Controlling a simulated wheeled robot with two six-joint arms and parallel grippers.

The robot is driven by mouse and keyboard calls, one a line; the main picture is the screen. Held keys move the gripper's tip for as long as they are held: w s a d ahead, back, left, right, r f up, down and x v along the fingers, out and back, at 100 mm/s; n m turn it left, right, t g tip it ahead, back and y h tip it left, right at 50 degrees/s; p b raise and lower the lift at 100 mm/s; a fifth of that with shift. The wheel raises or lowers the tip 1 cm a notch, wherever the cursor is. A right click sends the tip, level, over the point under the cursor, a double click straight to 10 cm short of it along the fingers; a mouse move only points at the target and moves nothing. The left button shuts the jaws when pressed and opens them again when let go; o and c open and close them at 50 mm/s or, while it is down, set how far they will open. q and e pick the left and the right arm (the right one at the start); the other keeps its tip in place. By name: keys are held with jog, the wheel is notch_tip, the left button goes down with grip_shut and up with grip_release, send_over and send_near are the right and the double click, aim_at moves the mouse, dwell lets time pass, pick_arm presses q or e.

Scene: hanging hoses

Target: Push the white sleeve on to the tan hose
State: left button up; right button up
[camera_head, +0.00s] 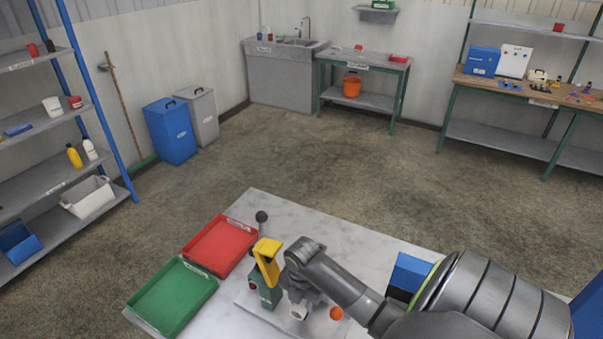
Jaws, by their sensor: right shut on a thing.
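My right gripper (300,297) reaches in from the right over the table and points down. It is shut on a small whitish round piece, which looks like the white sleeve (299,312); little of it shows. I cannot make out the tan hose; my right gripper and arm cover part of the area around it. A fixture with a yellow clamp (267,255) and a dark green body stands just left of the gripper. My left gripper is not in view.
The marble-look table (252,203) carries a red tray (220,246) and a green tray (172,297) at its left. A small orange round thing (336,313) and a blue bin (408,272) are by my right arm.

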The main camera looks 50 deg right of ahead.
jog(key=shift+d, duration=0.15)
jog(key=o, duration=1.1)
jog(key=shift+d, duration=0.1)
